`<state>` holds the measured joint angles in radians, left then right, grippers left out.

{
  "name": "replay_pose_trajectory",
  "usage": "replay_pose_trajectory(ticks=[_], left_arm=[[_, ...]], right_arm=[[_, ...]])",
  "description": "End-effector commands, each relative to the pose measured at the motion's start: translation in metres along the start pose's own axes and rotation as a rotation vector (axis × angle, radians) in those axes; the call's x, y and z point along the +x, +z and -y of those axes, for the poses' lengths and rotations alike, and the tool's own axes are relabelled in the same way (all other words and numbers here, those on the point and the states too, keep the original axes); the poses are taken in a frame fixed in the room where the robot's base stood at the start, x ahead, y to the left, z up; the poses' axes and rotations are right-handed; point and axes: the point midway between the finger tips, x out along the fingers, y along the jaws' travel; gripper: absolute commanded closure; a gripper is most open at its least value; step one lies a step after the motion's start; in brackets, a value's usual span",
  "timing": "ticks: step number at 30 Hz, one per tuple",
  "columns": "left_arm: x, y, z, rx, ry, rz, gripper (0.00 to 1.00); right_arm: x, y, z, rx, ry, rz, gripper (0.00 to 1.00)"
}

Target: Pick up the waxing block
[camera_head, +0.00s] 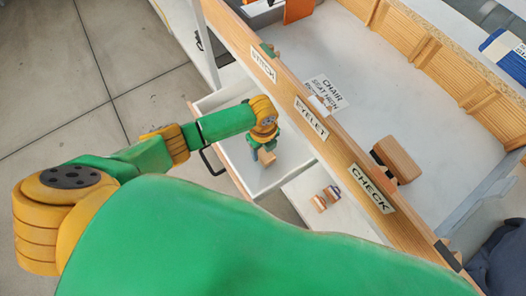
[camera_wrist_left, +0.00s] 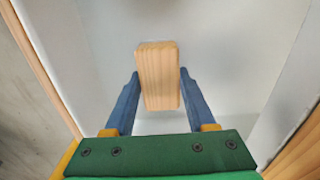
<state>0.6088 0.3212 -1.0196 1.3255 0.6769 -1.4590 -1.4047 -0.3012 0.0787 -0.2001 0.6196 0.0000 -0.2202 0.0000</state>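A pale wooden block, which looks like the waxing block (camera_wrist_left: 158,80), stands between the two blue fingers of my left gripper (camera_wrist_left: 158,74) in the left wrist view. The fingertips lie against its two long sides and no gap shows. In the head view the block (camera_head: 267,157) is at the end of my left arm, over the open white drawer (camera_head: 288,160). Whether it touches the drawer floor cannot be told. My right gripper is not in view.
A wooden bench rail with STITCH, EYELET (camera_head: 311,118) and CHECK labels runs beside the drawer. A brown block (camera_head: 398,158) sits on the white bench top. Small coloured items (camera_head: 326,197) lie on a white surface below the rail. The drawer floor around the block looks clear.

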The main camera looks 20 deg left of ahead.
Motion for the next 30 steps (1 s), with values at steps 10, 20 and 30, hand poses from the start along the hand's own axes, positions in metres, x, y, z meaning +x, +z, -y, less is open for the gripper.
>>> replay_pose_trajectory(ticks=[10, 20, 30], left_arm=[[-0.001, 0.000, 0.000, 0.000, -0.001, 0.000, 1.00], [-0.059, 0.004, -0.018, 0.000, -0.002, 0.002, 1.00], [-0.118, 0.017, -0.111, -0.003, 0.005, 0.004, 1.00]], right_arm=[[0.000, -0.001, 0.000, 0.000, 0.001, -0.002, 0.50], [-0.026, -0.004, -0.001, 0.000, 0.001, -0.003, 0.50], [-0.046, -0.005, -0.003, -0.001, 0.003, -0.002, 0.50]])
